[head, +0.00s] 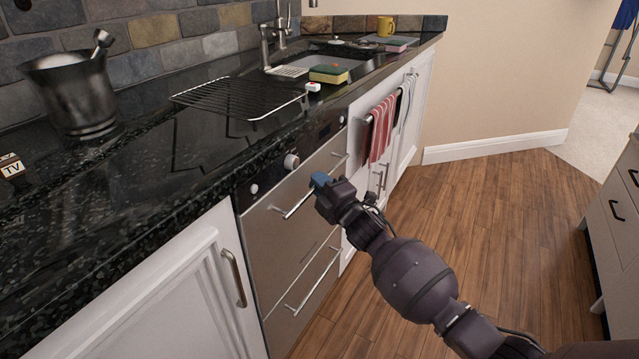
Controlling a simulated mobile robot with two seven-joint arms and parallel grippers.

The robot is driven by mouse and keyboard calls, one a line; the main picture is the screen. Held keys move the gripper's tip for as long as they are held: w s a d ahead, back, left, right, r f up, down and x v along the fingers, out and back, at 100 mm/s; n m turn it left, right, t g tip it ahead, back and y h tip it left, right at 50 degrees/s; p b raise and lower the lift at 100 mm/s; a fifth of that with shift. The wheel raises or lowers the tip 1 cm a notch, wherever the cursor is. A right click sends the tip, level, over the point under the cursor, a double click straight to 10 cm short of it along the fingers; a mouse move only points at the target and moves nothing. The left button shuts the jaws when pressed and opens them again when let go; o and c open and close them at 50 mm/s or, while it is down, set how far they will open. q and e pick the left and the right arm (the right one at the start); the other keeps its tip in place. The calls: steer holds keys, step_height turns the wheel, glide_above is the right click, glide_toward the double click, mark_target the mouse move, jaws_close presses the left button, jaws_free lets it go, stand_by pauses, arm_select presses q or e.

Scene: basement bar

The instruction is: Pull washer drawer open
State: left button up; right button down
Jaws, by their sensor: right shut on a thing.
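The washer (268,255) is a stainless steel unit under the black counter, with a dark control panel and knobs along its top. Its upper drawer has a long metal bar handle (297,205). My right gripper (321,181), with blue fingertips, is shut on the middle of this upper handle and hides part of it. The upper drawer front looks flush with the unit. A lower front has a second bar handle (314,280), untouched. My left gripper is out of view.
White cabinet doors (160,300) flank the washer. Striped towels (380,128) hang to its right. A wire rack (240,97), a metal bucket (75,95) and a sponge (329,73) stand on the counter. Wooden floor (490,220) lies open up to grey drawers (615,215) at right.

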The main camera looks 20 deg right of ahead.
steer(key=shift+s+d, duration=0.1)
steer(key=shift+s, duration=0.05)
arm_select(q)
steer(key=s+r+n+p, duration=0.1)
steer(key=p, duration=0.3)
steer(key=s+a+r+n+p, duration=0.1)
steer(key=p, duration=0.3)
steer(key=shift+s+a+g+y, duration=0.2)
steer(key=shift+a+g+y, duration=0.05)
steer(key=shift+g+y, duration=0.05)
arm_select(e)
steer(key=s+d, duration=1.2)
steer(key=s, duration=0.3)
steer(key=s+d, duration=1.2)
steer(key=s, duration=0.4)
steer(key=shift+s+d, duration=0.15)
steer(key=shift+d, duration=0.05)
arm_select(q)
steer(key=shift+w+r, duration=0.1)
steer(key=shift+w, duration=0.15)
arm_select(e)
steer(key=c, duration=1.2)
jaws_free()
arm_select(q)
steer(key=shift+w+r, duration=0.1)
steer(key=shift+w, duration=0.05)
